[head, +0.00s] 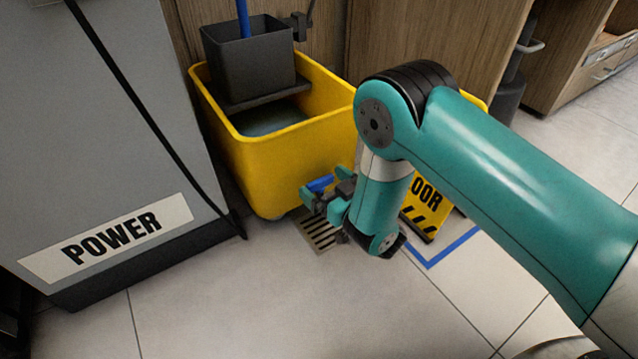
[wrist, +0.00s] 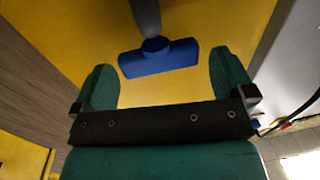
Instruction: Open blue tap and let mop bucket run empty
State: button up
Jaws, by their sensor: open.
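The yellow mop bucket (head: 270,165) stands on the floor against the wooden cabinets, with dark water (head: 268,117) visible inside. The blue tap (wrist: 158,58) is on the bucket's yellow wall, on a grey stem; its handle lies crosswise in the wrist view. It also shows in the head view (head: 320,183), low on the bucket's front. My gripper (wrist: 162,82) is open, with one green finger on each side of the tap handle and a gap to it on both sides. In the head view my gripper (head: 309,198) is at the tap, above the floor drain.
A floor drain (head: 318,236) lies below the tap. A grey cabinet marked POWER (head: 115,238) with a black cable stands at left. A yellow floor sign (head: 428,212) is partly hidden behind my arm, by blue floor tape (head: 452,246). A black wringer (head: 250,65) sits on the bucket.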

jog(key=shift+c, duration=0.5)
jog(key=shift+a, duration=0.1)
jog(key=c, duration=0.8)
jog(key=shift+o, duration=0.2)
